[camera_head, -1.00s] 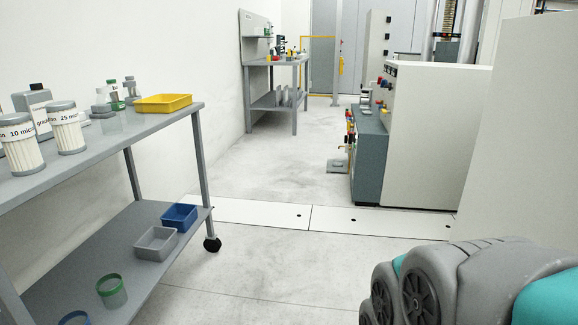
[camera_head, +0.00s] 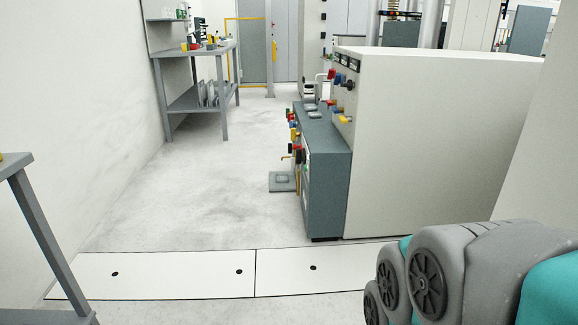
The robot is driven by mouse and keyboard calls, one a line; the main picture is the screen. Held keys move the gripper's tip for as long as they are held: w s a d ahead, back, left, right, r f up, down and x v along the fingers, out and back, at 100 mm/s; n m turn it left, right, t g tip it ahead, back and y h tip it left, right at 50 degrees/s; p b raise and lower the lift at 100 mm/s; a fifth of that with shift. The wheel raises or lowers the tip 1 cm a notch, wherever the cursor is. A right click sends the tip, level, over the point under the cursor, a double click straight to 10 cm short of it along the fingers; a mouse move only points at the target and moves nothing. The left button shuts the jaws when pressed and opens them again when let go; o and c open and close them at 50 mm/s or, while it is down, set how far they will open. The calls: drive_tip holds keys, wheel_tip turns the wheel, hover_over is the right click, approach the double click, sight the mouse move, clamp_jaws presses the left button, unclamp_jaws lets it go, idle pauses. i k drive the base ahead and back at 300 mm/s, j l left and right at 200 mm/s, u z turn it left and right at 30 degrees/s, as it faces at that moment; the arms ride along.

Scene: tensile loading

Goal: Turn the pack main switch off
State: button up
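A large pale cabinet (camera_head: 440,140) stands right of centre, with a grey-blue lower unit (camera_head: 328,165) in front of its left side. The cabinet's narrow left face carries a dark rotary knob (camera_head: 348,84), a red and blue control (camera_head: 337,77) and a yellow part (camera_head: 344,119). Several red, yellow and green fittings (camera_head: 294,128) line the unit's left edge. Which of these is the pack main switch I cannot tell. My folded arm links show at the lower right. My gripper is not in view.
A workbench (camera_head: 198,50) stands at the back left wall. A grey foot pedal (camera_head: 283,181) lies on the floor beside the unit. White floor covers (camera_head: 165,275) cross the front. The central aisle floor is clear.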

sight(300, 157)
drive_tip(key=i+j+z, duration=0.1)
drive_tip(key=i+j, duration=0.25)
drive_tip(key=i+j+z, duration=0.1)
drive_tip(key=i+j, duration=0.3)
drive_tip(key=i, duration=0.2)
drive_tip(key=i+j, duration=0.25)
drive_tip(key=i+j+z, duration=0.15)
drive_tip(key=i+j, duration=0.3)
drive_tip(key=j, duration=0.25)
drive_tip(key=i+j+z, duration=0.15)
drive_tip(key=i+j, duration=0.3)
drive_tip(key=j, duration=0.25)
drive_tip(key=i+j+z, duration=0.15)
drive_tip(key=j, duration=0.25)
drive_tip(key=i, duration=0.05)
